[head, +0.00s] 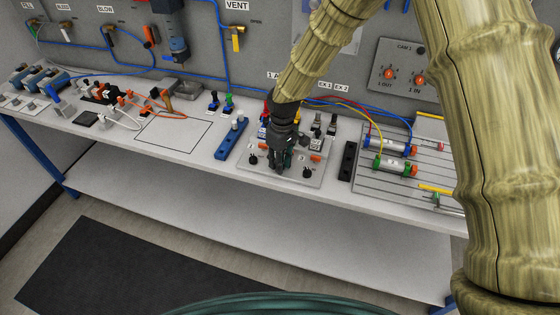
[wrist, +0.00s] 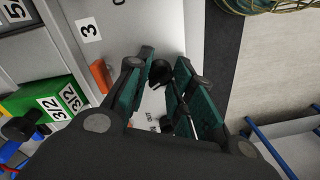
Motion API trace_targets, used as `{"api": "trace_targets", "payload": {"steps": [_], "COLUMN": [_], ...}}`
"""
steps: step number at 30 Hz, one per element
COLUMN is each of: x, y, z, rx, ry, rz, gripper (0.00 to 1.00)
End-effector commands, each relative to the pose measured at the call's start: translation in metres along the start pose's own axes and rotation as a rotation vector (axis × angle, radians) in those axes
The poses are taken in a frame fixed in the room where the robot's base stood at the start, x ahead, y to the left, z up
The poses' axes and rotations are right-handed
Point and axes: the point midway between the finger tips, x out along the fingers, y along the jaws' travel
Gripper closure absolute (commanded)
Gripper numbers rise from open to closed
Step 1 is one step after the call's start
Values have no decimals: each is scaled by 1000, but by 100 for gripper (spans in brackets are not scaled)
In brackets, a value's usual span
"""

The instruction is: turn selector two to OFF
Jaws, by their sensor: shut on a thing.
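The selector panel (head: 243,168) is a pale plate on the bench with black knobs along its front. A left knob (head: 253,160) and a right knob (head: 307,172) show on either side of my gripper (head: 278,168). My gripper points down at the middle position, where selector two sits, and hides it in the head view. In the wrist view, a black knob (wrist: 160,73) lies between the fingertips of my gripper (wrist: 163,68), which is shut on it. Its pointer direction and its OFF mark cannot be read.
An orange part (wrist: 99,78) and a label "3" (wrist: 89,30) are close to the fingers. A blue block (head: 231,138) stands left of the panel, and a black block (head: 347,161) and a slotted plate (head: 400,185) stand right. The outlined area (head: 172,140) is mostly clear.

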Motion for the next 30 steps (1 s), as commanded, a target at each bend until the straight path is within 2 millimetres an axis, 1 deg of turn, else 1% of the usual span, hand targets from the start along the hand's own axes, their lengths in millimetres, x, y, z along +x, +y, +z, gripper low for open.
{"api": "trace_targets", "payload": {"steps": [2, 3, 5, 6, 7, 16, 20, 23, 30], "x": [0, 0, 0, 0, 0, -1, -8, -20, -64], "y": [0, 0, 0, 0, 0, 0, 0, 1, 0], "z": [0, 0, 0, 0, 0, 0, 0, -1, 0], "rx": [1, 1, 1, 1, 1, 1, 2, 2, 0], "ry": [0, 0, 0, 0, 0, 0, 1, 3, 3], "rz": [0, 0, 0, 0, 0, 0, 1, 2, 1], "gripper": [100, 75, 64, 57, 54, 54, 54, 54, 54]}}
